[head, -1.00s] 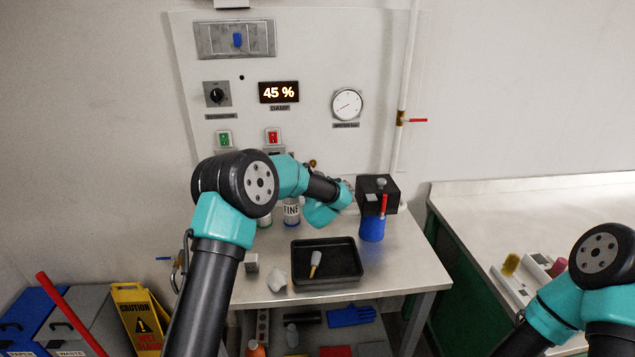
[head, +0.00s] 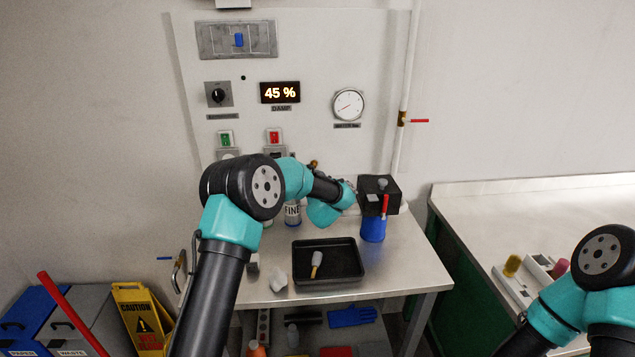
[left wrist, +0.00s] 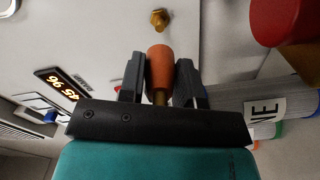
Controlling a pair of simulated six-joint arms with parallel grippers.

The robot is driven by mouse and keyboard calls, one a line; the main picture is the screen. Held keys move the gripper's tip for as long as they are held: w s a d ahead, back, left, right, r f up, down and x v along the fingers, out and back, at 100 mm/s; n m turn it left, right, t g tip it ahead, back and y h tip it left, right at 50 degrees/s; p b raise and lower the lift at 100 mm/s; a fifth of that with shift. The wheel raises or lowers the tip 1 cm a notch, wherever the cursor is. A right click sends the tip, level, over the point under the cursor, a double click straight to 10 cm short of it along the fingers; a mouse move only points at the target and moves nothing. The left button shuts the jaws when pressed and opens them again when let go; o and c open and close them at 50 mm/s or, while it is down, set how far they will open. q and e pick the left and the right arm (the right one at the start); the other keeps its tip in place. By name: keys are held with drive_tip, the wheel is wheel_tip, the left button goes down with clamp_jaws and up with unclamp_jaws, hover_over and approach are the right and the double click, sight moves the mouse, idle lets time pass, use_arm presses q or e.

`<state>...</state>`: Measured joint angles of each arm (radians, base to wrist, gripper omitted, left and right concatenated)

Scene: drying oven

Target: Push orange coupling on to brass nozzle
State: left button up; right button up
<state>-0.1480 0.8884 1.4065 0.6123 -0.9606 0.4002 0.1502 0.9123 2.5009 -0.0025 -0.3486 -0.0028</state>
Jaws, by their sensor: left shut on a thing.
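The orange coupling (left wrist: 160,66) is between the fingers of my left gripper (left wrist: 159,78) in the left wrist view, with a brass-coloured end showing below it. My left gripper is shut on it. The brass nozzle (left wrist: 159,18) sticks out of the pale panel ahead of the coupling's open end, with a visible gap between them. In the head view the nozzle (head: 314,163) shows as a small brass spot just above my left forearm. The coupling and left fingertips are hidden behind my left arm there. My right arm shows at lower right, but its gripper is out of frame.
A black tray (head: 350,279) with a brush stands on the metal table (head: 408,263). The panel (head: 310,55) carries a display reading 45 %, a gauge and switches. A jar labelled FINE (head: 292,212) is close by.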

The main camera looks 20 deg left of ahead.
sight(315, 167)
use_arm(q)
drive_tip(key=shift+x, duration=3.75)
drive_tip(key=shift+w, duration=0.15)
drive_tip(key=o, duration=1)
drive_tip(key=v, duration=1.7)
drive_tip(key=shift+s, duration=0.2)
